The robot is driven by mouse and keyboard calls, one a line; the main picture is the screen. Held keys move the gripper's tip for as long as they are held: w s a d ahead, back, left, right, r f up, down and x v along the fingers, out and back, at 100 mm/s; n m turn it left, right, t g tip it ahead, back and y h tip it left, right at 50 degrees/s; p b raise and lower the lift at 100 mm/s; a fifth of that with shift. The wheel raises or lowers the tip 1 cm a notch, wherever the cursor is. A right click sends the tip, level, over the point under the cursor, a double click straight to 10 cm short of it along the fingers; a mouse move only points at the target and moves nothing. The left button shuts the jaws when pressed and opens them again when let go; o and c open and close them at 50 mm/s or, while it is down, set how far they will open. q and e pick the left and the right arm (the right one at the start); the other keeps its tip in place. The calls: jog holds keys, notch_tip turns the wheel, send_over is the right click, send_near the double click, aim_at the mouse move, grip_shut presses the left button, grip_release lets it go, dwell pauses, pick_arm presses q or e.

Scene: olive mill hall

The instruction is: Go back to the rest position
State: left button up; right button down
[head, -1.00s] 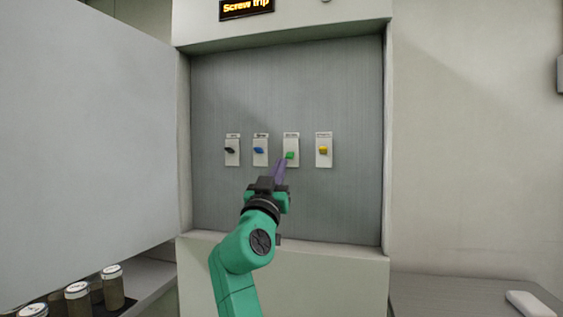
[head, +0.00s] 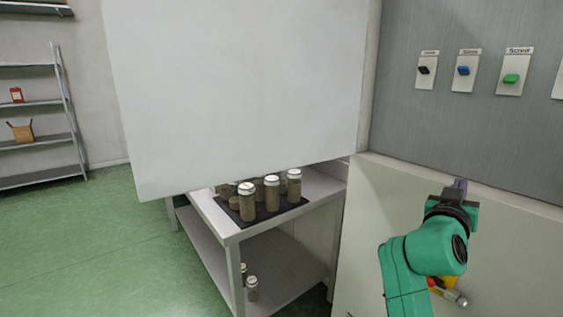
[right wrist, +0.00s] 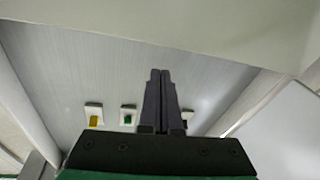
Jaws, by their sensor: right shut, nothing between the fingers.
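My right gripper (head: 460,186) is in the lower right of the head view, in front of the cabinet's lower front. In the right wrist view its two fingers (right wrist: 161,100) are together with nothing between them. The gripper is apart from the switches. The cabinet's back panel (head: 450,130) carries a black switch (head: 424,71), a blue switch (head: 463,71) and a green switch (head: 511,79). The green switch (right wrist: 128,118) and a yellow switch (right wrist: 95,120) show in the right wrist view. My left gripper is not in view.
The open white cabinet door (head: 235,90) fills the middle of the head view. Below it a grey table (head: 232,236) bears a dark mat with several jars (head: 272,194). A shelf rack (head: 35,105) stands far left. The green floor (head: 110,250) at left is clear.

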notch_tip(320, 180, down, 17)
jog(key=s+a+n+g+y, duration=0.2)
jog(key=s+n+y, duration=0.1)
jog(key=y, duration=0.2)
jog(key=s+a+f+n+g+y, duration=0.4)
jog(key=s+a+f, duration=0.3)
jog(key=s+f, duration=0.45)
jog(key=s+a+f+n+g+y, duration=0.2)
jog(key=s+a+f+g+y, duration=0.4)
jog(key=s+f, duration=0.5)
notch_tip(320, 180, down, 14)
jog(key=w+a+h+p, duration=0.1)
jog(key=w+p, duration=0.1)
jog(key=p, duration=0.2)
jog(key=s+d+f+p, duration=0.3)
jog(key=s+f+p, duration=0.2)
jog(key=s+f, duration=1)
jog(key=s, duration=0.4)
jog(key=shift+s+f+g, duration=0.15)
jog(key=shift+s+g, duration=0.1)
jog(key=shift+g, duration=0.15)
jog(key=shift+d, duration=0.1)
jog(key=shift+d, duration=0.1)
